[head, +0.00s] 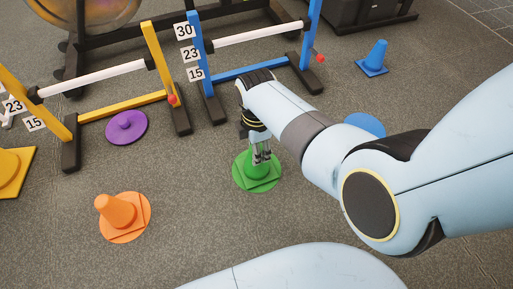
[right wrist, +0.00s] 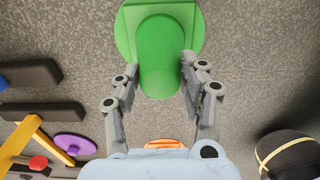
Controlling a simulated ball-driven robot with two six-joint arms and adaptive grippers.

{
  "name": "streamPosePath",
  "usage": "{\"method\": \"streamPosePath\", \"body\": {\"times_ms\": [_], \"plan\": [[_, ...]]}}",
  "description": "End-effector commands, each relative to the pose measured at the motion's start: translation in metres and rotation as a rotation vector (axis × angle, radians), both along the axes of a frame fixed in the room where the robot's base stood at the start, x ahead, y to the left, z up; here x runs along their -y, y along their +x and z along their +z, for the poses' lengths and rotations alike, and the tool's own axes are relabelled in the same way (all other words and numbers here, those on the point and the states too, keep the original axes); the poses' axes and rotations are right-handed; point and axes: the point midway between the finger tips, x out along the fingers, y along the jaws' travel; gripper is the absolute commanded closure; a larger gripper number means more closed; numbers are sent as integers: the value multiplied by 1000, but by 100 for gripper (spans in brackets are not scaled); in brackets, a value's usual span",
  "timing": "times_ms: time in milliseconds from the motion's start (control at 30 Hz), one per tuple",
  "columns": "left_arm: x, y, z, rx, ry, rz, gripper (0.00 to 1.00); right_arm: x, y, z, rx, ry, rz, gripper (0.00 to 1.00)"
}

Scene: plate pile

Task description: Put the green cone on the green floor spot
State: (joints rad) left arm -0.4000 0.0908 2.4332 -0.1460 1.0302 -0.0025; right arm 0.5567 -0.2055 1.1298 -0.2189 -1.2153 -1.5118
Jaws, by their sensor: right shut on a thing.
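The green cone (head: 258,171) stands within the outline of the round green floor spot (head: 238,180) in the head view, its square base over the disc. Whether the base touches the spot I cannot tell. My right gripper (head: 262,155) comes down onto the cone's upper part and is shut on it. In the right wrist view, the cone (right wrist: 162,62) lies between the two fingers of the gripper (right wrist: 163,75), with the green spot (right wrist: 122,32) behind its base. My left gripper is not in view.
An orange cone (head: 112,211) stands on an orange spot (head: 128,234) at left. A purple disc (head: 126,127) lies by the yellow hurdle (head: 122,106). A blue hurdle (head: 247,70) stands behind my arm. A blue cone (head: 376,56) and blue spot (head: 366,124) are at right.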

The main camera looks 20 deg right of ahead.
Motion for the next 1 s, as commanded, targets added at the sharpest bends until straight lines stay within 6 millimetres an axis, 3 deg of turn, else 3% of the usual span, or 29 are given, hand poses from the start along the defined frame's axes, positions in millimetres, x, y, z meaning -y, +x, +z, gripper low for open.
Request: {"method": "streamPosePath", "body": {"times_ms": [400,433,600,1000], "plan": [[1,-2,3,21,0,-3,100,0,1,-2,1,0,0,100],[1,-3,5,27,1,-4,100,0,1,-2,1,0,0,57],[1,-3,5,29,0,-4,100,0,1,-2,1,0,0,34],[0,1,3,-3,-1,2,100,0,1,3,2,0,0,34]]}}
